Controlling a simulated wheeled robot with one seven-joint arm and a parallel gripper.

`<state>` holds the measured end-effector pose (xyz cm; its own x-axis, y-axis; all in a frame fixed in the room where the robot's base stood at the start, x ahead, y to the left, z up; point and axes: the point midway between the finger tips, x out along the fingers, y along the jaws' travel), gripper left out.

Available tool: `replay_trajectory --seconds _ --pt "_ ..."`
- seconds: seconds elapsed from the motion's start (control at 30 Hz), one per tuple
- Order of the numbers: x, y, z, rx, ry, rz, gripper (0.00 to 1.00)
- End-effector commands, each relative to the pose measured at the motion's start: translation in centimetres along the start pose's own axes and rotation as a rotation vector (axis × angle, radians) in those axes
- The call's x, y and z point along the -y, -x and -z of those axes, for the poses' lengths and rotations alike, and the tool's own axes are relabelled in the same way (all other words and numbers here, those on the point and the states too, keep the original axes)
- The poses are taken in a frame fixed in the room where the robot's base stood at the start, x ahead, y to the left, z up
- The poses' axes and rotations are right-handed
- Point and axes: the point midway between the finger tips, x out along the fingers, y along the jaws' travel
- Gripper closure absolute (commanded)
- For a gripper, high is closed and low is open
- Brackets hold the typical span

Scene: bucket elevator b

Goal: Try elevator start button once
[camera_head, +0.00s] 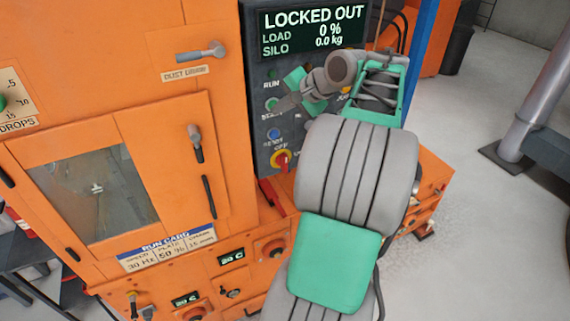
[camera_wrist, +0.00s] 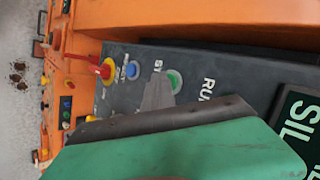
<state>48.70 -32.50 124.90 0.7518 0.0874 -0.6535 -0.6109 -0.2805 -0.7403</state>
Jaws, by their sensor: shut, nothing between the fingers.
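The green start button (camera_head: 272,104) is on the dark control panel (camera_head: 262,150), below the RUN label. It also shows in the wrist view (camera_wrist: 175,80), partly covered at its edge by a grey fingertip. My gripper (camera_head: 285,103) is shut and empty, its tip just right of the button in the head view. In the wrist view its tip (camera_wrist: 157,93) overlaps the START lettering beside the button. I cannot tell whether it touches. The panel display (camera_head: 313,30) reads LOCKED OUT, LOAD 0 %, SILO 0.0 kg.
Below the start button are a blue button (camera_head: 273,134) and a red and yellow OFF switch (camera_head: 281,160). An orange machine cabinet with a windowed door (camera_head: 155,120) and handles stands left. My arm hides the panel's right part. Grey floor (camera_head: 480,220) is open at right, near a grey post (camera_head: 535,100).

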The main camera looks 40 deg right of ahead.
Motion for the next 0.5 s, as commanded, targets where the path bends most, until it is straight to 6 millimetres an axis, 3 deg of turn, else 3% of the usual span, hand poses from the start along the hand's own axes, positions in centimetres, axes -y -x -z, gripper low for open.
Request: replay_trajectory --seconds 0.5 --pt "-0.6 0.85 -0.5 -0.002 0.0 0.0 1.0"
